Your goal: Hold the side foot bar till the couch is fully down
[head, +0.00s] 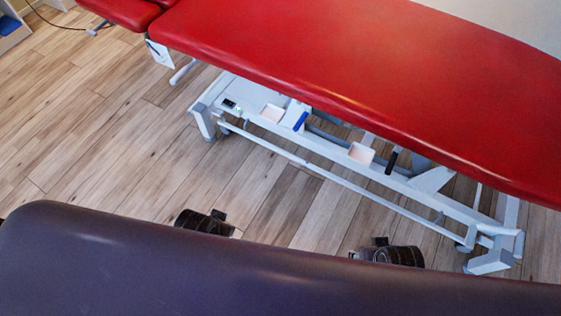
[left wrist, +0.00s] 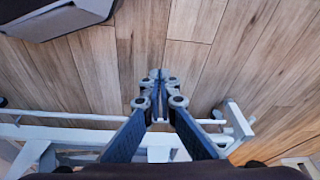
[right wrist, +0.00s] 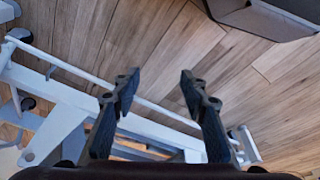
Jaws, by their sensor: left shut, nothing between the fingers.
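The red couch (head: 340,60) stands on a white frame, its top clear above the base. The white side foot bar (head: 340,180) runs low along the near side; it also shows in the left wrist view (left wrist: 70,116) and right wrist view (right wrist: 75,68). My left gripper (left wrist: 158,75) is shut and empty, its tips over the floor in the picture, with the bar crossing behind its fingers. My right gripper (right wrist: 158,78) is open; the bar crosses the gap between its fingers in the picture, but I cannot tell its depth.
The frame carries two pale trays (head: 361,153) and a blue item (head: 300,121). A frame foot (head: 490,262) stands at right. A dark padded surface (head: 250,265) fills the bottom of the head view. Bare wooden floor (head: 100,130) lies left of the couch.

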